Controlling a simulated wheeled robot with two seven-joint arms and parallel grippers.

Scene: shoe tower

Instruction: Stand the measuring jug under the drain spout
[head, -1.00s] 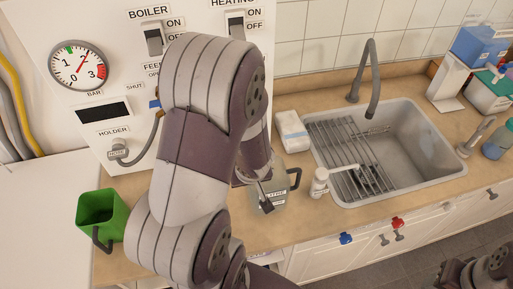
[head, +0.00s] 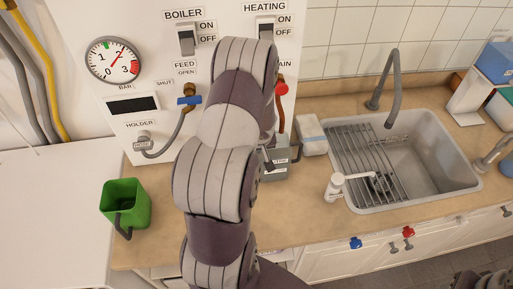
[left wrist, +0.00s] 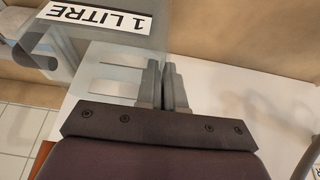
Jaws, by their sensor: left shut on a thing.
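The measuring jug (head: 280,170) is grey and see-through with a dark handle, partly hidden behind my left arm in the head view. The left wrist view shows its "1 LITRE" label (left wrist: 95,18). My left gripper (left wrist: 166,84) is shut on the jug; its fingers are mostly hidden in the head view. The drain spout (head: 281,122) is a copper-coloured pipe below a red valve handle (head: 281,89) on the white boiler panel. The jug is close to the panel, below the pipe. I cannot tell whether it touches the counter or is exactly under the outlet.
A green container (head: 125,203) stands at the counter's left. A hose (head: 163,150) hangs on the panel. The front counter (head: 300,225) is clear.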

